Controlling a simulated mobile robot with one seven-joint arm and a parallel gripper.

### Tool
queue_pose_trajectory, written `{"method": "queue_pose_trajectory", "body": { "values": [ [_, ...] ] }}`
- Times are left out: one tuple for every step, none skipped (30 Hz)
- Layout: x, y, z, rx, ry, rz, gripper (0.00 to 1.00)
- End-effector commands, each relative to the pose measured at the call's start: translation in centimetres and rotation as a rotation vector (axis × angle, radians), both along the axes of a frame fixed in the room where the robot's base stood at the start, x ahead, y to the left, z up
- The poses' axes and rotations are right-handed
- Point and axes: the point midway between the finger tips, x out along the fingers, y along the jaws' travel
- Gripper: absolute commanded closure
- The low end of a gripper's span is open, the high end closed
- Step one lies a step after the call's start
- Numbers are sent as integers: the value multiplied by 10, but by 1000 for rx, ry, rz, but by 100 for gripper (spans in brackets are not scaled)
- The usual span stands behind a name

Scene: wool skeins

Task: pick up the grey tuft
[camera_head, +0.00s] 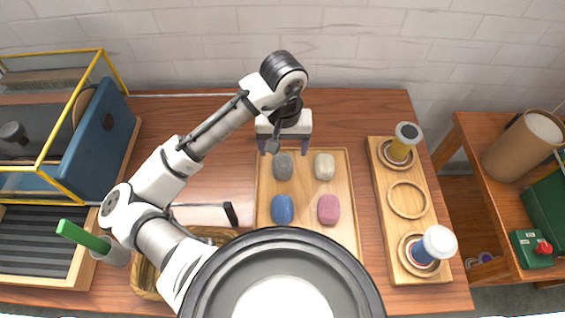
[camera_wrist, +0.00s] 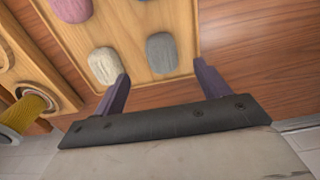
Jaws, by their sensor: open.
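The grey tuft (camera_head: 283,166) is a dark, rounded skein at the back left of a wooden tray (camera_head: 305,193). It also shows in the wrist view (camera_wrist: 161,53), ahead of and between the fingertips. My gripper (camera_head: 285,150) is open and empty over the back edge of the tray, behind the grey tuft. In the wrist view its two purple fingers (camera_wrist: 163,78) are spread wide, and the left fingertip is close to the cream tuft (camera_wrist: 105,65). I cannot tell the fingers' height above the tray.
The cream tuft sits right of the grey one in the head view, with a blue tuft (camera_head: 282,210) and a pink tuft (camera_head: 329,209) in front. A wooden rack (camera_head: 408,226) with yellow and blue spools stands right. A wicker basket (camera_head: 143,277) lies front left.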

Motion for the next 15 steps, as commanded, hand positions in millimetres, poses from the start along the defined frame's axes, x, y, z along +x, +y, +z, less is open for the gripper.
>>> {"method": "queue_pose_trajectory", "body": {
  "values": [
    [0, 0, -9, -4, 3, 2, 25],
    [0, 0, -13, -3, 2, 3, 25],
    [0, 0, -17, -3, 2, 3, 25],
    [0, 0, -19, -2, 1, 3, 25],
    [0, 0, -21, -1, 1, 2, 25],
    [0, 0, -23, -1, 0, 1, 25],
    [0, 0, -24, -1, 0, 1, 25],
    [1, 0, -26, -1, 0, 2, 25],
    [1, 0, -29, -2, 1, 3, 25],
    [2, 0, -32, -3, 2, 3, 25],
    [2, 1, -35, -2, 2, 2, 25],
    [3, 0, -41, -4, 3, 2, 25],
    [4, 1, -45, -4, 2, 4, 25],
    [5, 1, -50, -4, 3, 3, 25],
    [6, 2, -55, -3, 3, 4, 25]
  ]
}}
